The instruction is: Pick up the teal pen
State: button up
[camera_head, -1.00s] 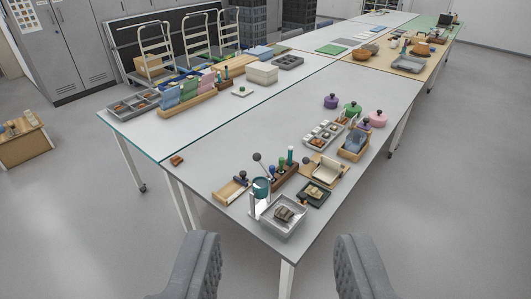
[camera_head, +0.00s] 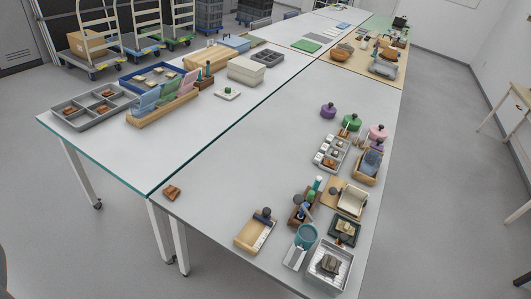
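A slim teal-topped pen (camera_head: 317,184) stands upright among other pens in a small dark wooden holder (camera_head: 299,212) on the near table. At this distance its exact shade is hard to tell from its green and blue neighbours. My gripper (camera_head: 265,284) shows only as dark slivers of its two fingers at the lower left and lower right picture edges. The fingers are wide apart with nothing between them. The gripper is well short of the pen, in front of the table.
The table's middle is clear. Another bench (camera_head: 85,140) adjoins on the left.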

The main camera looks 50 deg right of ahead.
aim_at(316, 184)
jog(key=z, duration=0.15)
jog(key=i, duration=1.25)
jog(key=z, duration=1)
jog(key=i, duration=0.5)
jog(key=z, duration=0.3)
jog(key=k, duration=0.9)
jog(key=z, duration=0.2)
jog(key=i, duration=0.9)
jog(key=u, duration=0.1)
